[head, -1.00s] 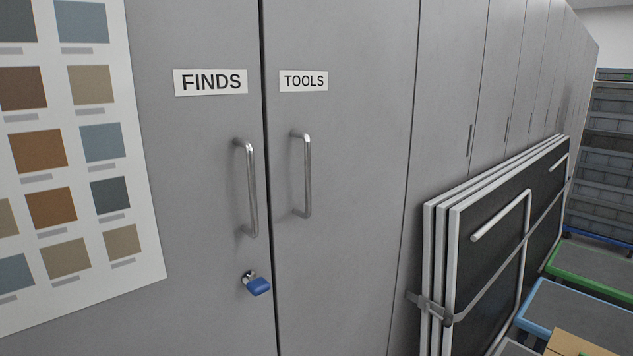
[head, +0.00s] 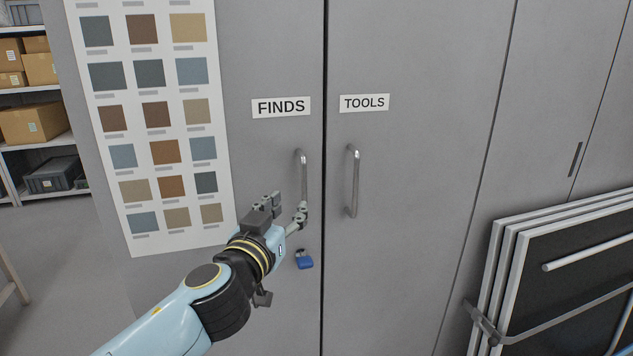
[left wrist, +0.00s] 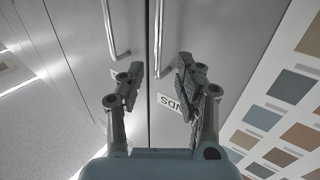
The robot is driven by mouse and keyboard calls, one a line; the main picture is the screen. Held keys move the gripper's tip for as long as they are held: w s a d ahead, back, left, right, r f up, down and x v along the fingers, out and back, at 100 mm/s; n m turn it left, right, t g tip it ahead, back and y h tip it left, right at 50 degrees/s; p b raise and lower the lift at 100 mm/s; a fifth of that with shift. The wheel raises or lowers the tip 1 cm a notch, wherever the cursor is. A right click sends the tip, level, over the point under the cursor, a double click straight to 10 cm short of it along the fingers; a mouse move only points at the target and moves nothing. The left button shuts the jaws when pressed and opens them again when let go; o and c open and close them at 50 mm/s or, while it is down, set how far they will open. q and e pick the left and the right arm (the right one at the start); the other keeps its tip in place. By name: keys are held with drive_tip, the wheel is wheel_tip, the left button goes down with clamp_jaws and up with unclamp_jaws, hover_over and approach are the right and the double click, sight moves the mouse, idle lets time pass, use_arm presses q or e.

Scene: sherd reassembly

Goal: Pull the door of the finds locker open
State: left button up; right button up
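The finds locker door (head: 270,140) is grey, bears a FINDS label (head: 281,107) and is shut. Its upright metal handle (head: 303,172) is partly hidden at its lower end by my left gripper (head: 285,207). In the left wrist view, which is upside down, the left gripper (left wrist: 160,70) is open. The finds handle (left wrist: 158,35) shows in the gap between its fingertips, and I cannot tell whether they touch it. A blue fob or lock (head: 304,260) hangs below the handle. My right gripper is in neither view.
The TOOLS door (head: 400,190) with its own handle (head: 352,182) adjoins on the right. A colour chart (head: 135,225) is on the left. Strapped folded panels (head: 510,275) lean at the lower right. Shelves with boxes (head: 35,122) stand far left, beside open floor.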

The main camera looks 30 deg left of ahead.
sight(303, 190)
use_arm(q)
drive_tip(key=p+x, duration=0.1)
drive_tip(key=x, duration=0.7)
drive_tip(key=shift+d, duration=0.15)
drive_tip(key=shift+w+p, duration=0.3)
drive_tip(key=shift+w, duration=0.3)
drive_tip(key=c, duration=0.6)
clamp_jaws()
